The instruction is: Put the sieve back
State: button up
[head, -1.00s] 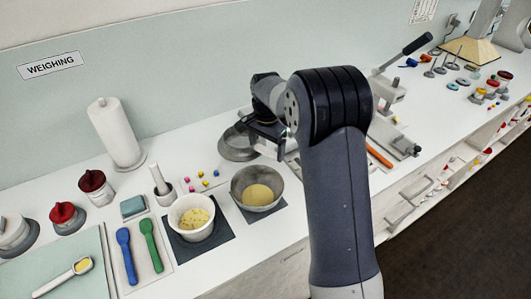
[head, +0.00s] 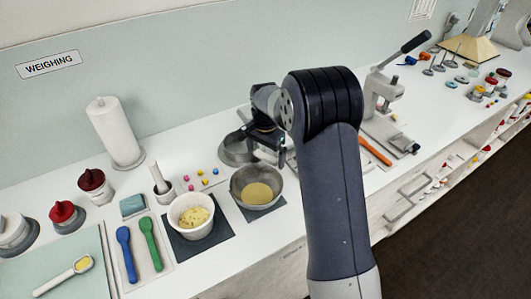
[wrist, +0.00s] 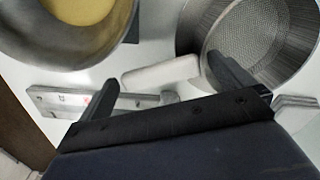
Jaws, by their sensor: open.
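The sieve (wrist: 255,40), a round metal rim with a fine mesh, is at the upper right of the wrist view. Its pale handle (wrist: 160,74) points left, across the space between my fingertips. In the head view the sieve (head: 238,149) is partly hidden behind my gripper (head: 265,142). My gripper (wrist: 162,74) is open and empty, with its right finger overlapping the sieve's near rim in the picture. Whether the fingers touch the sieve or handle cannot be told.
A metal bowl of yellow powder (head: 257,186) stands close in front of the sieve. A white bowl (head: 190,214), a mortar and pestle (head: 162,183) and small coloured pieces are to the left. A lever press (head: 383,95) stands right of my arm.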

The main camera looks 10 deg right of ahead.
notch_tip(320, 180, up, 12)
jog(key=shift+r+b, duration=0.2)
jog(key=shift+b, duration=0.2)
jog(key=shift+f, duration=0.1)
notch_tip(320, 180, down, 13)
jog(key=shift+r+p, duration=0.15)
jog(key=shift+p, duration=0.15)
jog(key=shift+r, duration=1.95)
jog(key=shift+f, duration=0.15)
